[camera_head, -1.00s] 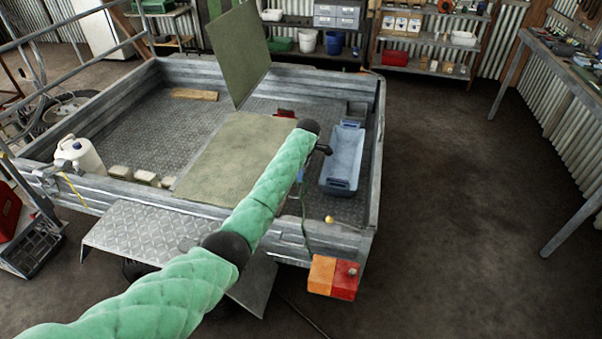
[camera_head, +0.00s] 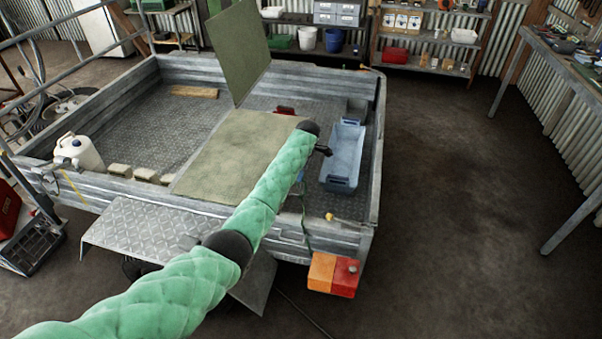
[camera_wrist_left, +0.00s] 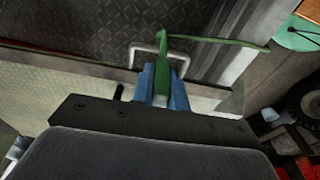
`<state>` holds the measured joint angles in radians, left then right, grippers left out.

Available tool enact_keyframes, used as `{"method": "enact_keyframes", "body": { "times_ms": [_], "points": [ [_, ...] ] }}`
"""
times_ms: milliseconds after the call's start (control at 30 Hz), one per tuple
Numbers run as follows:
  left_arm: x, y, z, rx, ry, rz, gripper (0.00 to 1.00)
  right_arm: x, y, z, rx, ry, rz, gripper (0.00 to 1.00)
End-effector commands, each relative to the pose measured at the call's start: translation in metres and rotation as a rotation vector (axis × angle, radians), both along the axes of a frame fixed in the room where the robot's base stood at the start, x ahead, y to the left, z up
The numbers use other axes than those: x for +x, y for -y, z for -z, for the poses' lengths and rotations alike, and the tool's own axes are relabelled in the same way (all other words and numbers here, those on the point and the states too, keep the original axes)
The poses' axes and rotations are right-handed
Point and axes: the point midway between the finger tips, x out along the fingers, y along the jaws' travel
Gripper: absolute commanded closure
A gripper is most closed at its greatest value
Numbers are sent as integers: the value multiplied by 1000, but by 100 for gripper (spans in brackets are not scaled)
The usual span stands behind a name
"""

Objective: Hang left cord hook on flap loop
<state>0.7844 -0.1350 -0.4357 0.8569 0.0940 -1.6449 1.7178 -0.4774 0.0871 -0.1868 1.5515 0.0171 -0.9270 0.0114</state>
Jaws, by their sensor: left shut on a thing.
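My left gripper (camera_wrist_left: 162,72) shows in the left wrist view with its two blue fingers shut on a green cord hook (camera_wrist_left: 163,48). A thin green cord runs from the hook to the right. A pale metal loop (camera_wrist_left: 135,52) stands right at the hook, against the metal wall. The hook overlaps the loop in the picture; I cannot tell whether it passes through it. In the head view my green-sleeved left arm hides most of the gripper. Part of the green cord (camera_head: 304,218) hangs at the trailer's rear wall. My right gripper is not in view.
The trailer (camera_head: 372,150) holds a blue bin (camera_head: 343,160) and a flat green panel (camera_head: 225,165), with another panel upright behind. A white jug (camera_head: 82,152) stands at left. An orange-red tail light (camera_head: 333,274) sits at the rear corner. Floor at right is clear.

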Motion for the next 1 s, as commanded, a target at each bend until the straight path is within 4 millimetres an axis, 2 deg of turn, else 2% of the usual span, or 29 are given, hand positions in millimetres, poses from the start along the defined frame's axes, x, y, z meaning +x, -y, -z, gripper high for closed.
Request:
{"method": "enact_keyframes", "body": {
  "times_ms": [967, 1000],
  "points": [
    [0, 0, 20, 0, 0, 0, 100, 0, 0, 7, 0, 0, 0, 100],
    [0, 0, 20, 0, 1, 0, 83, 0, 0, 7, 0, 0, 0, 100]
  ]
}}
